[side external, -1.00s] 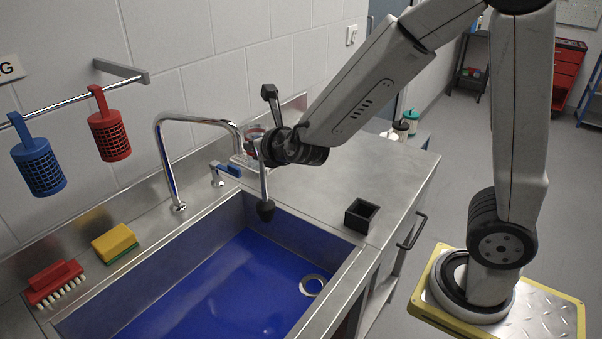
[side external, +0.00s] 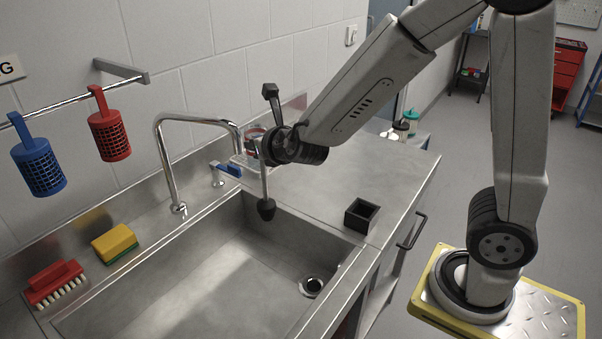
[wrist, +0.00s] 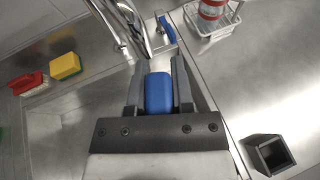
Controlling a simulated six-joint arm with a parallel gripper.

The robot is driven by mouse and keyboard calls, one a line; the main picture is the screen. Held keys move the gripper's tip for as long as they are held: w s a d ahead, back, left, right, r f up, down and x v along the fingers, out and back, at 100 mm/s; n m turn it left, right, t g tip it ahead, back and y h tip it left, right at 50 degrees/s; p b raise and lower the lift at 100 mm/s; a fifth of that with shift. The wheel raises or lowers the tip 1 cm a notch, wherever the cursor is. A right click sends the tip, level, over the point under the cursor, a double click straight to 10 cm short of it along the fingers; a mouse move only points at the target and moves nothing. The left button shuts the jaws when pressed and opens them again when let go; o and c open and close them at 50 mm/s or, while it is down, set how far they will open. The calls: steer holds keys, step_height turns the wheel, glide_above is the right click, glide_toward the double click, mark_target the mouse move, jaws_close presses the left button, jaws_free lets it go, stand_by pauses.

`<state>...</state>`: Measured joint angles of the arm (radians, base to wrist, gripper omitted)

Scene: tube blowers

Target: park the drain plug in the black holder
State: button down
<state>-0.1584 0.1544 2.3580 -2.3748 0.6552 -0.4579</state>
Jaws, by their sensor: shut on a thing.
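My gripper (wrist: 158,80) is shut on the blue block-shaped top of the drain plug (wrist: 158,93), which sits between its two grey fingers in the wrist view. In the side view the plug's dark lower end (side external: 266,210) hangs in the air over the back edge of the sink, below a thin grey upright part. The blue top cannot be made out there. The black holder (side external: 361,215), a square open-topped box, stands on the counter right of the sink. It also shows at lower right in the wrist view (wrist: 270,155) and looks empty.
The steel sink (side external: 220,260) is empty, with an open drain hole (side external: 312,286). A curved tap (side external: 165,150) and blue lever (side external: 229,169) stand behind it. A yellow sponge (side external: 114,243) and red brush (side external: 55,284) lie at left.

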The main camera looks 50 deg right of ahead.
steer(key=s+d+r+m+g+h, duration=0.1)
steer(key=s+d+m+g+h, duration=0.25)
steer(key=d, duration=0.35)
steer(key=s+d+r+m+g+h, duration=0.25)
steer(key=d+m+h, duration=0.2)
steer(key=d, duration=0.25)
steer(key=s+d+f+m+g, duration=0.1)
steer(key=s+d+m+g, duration=0.4)
steer(key=s+m+g, duration=0.7)
steer(key=shift+n, duration=0.6)
steer(key=shift+s+a+f, duration=0.1)
steer(key=shift+s+f, duration=0.05)
steer(key=shift+f, duration=1.1)
steer(key=shift+s+a+f, duration=0.1)
steer(key=shift+f, duration=1.2)
steer(key=shift+f, duration=1.75)
